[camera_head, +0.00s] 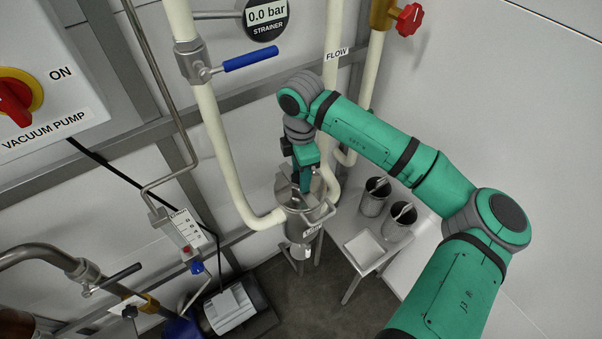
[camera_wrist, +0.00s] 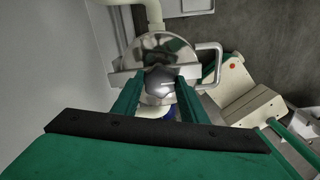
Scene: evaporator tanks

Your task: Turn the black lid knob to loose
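The strainer pot (camera_head: 303,222) is a steel vessel with a round shiny lid, standing among cream pipes left of the small side table. The lid (camera_wrist: 157,48) fills the upper middle of the wrist view, with a flat bar across it. The dark lid knob (camera_wrist: 160,84) sits at its centre. My gripper (camera_head: 304,186) points down over the pot and hides the knob in the head view. In the wrist view my gripper (camera_wrist: 160,80) has its two green fingers apart, one on each side of the knob. Whether they touch it is hard to tell.
A side table (camera_head: 362,252) with two metal cups (camera_head: 374,197) stands just right of the pot. Cream pipes and a blue-handled valve (camera_head: 250,59) rise behind. A curved handle (camera_wrist: 209,62) sticks out beside the lid. A vacuum pump box (camera_head: 45,85) hangs at left.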

